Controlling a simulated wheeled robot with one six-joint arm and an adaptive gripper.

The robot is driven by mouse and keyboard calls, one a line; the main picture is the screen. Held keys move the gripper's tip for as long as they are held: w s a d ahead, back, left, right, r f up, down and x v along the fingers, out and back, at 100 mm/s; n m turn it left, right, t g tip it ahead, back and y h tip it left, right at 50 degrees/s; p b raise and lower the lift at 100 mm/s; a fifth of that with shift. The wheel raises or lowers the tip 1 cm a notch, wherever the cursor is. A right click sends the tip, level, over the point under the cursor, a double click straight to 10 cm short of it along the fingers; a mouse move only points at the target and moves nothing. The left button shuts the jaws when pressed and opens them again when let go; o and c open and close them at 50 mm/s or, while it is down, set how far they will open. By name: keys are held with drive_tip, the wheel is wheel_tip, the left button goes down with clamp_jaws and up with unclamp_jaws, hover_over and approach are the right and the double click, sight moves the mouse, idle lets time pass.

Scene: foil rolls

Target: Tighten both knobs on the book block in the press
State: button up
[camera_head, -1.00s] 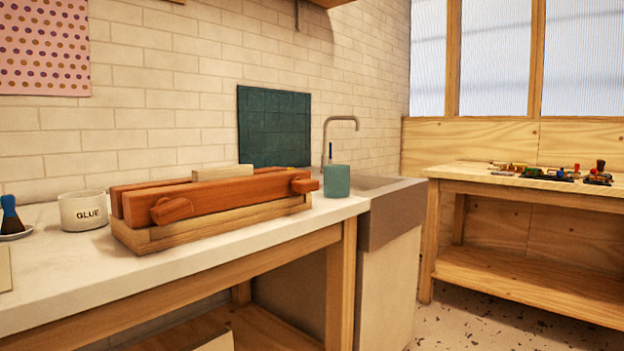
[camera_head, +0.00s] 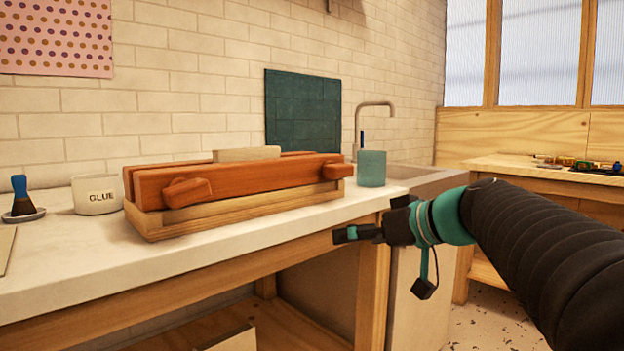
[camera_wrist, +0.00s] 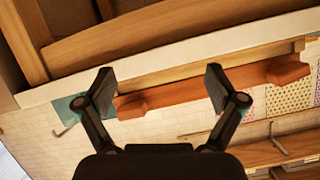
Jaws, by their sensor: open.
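The wooden press (camera_head: 240,190) lies on the worktop, with reddish jaws over a paler base. Its left knob (camera_head: 187,192) sits on the front face near the left end, and its right knob (camera_head: 335,170) near the right end. The pale book block (camera_head: 246,154) stands up slightly between the jaws. My gripper (camera_head: 345,235) is in front of the worktop's edge, below and right of the press, apart from it. In the wrist view my gripper (camera_wrist: 160,84) is open and empty, with the press (camera_wrist: 200,88) and both knobs beyond its fingers.
A glue pot (camera_head: 97,193) and a brush on a dish (camera_head: 22,205) stand left of the press. A teal cup (camera_head: 371,168) stands close to its right end, before the sink tap (camera_head: 375,115). The worktop's front edge (camera_head: 200,250) lies between my gripper and the press.

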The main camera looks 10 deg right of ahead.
sight(346, 167)
drive_tip(key=w+d+r+n+t+y, duration=0.2)
drive_tip(key=w+d+r+t, duration=0.2)
drive_tip(key=w+d+r, duration=0.5)
drive_tip(key=x, duration=0.4)
drive_tip(key=a+p+x, duration=0.1)
drive_tip(key=x, duration=0.3)
drive_tip(key=s+r+x, duration=0.1)
drive_tip(key=x, duration=0.3)
drive_tip(key=shift+a+p, duration=0.3)
drive_tip(key=shift+a, duration=0.2)
drive_tip(key=c, duration=1.1)
